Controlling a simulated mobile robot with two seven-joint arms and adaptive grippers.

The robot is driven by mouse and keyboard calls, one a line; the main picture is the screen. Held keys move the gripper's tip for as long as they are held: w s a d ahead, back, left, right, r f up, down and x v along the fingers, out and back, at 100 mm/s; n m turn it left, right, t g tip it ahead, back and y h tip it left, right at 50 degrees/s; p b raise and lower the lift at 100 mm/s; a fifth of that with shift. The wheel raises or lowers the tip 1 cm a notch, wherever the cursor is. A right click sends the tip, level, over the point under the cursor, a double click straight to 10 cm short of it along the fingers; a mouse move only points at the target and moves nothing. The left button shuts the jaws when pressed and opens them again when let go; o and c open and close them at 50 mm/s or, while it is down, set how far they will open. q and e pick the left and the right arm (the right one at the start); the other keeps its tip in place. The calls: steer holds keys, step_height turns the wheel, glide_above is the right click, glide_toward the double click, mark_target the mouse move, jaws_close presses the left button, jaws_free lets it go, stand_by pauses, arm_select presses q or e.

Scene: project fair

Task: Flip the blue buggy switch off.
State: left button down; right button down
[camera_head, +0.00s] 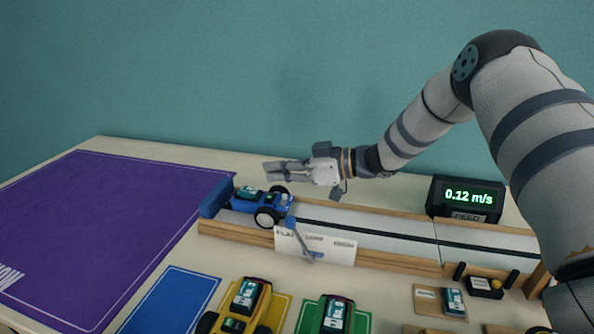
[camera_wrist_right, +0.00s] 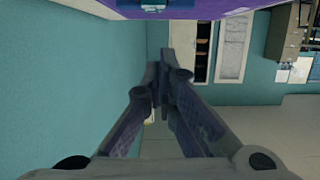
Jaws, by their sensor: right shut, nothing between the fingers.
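The blue buggy (camera_head: 273,202) sits at the left end of the track (camera_head: 385,237), close to a blue end block (camera_head: 212,199). Dark and green parts show on its top; I cannot make out the switch or its position. My right gripper (camera_head: 268,171) is shut and empty, with its fingers pointing left, just above and behind the buggy in the head view. A gap seems to show between fingers and buggy. In the right wrist view the fingers (camera_wrist_right: 165,62) are together, and the buggy cannot be clearly recognised. My left gripper is not in view.
A white card (camera_head: 316,248) and a thin blue-topped lever (camera_head: 290,223) stand at the track's front. A speed display (camera_head: 465,198) reads 0.12 m/s behind it. Yellow (camera_head: 247,298) and green (camera_head: 335,316) buggies stand nearer. The purple mat (camera_head: 100,225) is clear.

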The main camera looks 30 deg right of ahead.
mark_target(275, 203)
steer(key=f, duration=0.4)
steer(key=shift+w+a+b, duration=0.25)
steer(key=shift+w+b, duration=0.05)
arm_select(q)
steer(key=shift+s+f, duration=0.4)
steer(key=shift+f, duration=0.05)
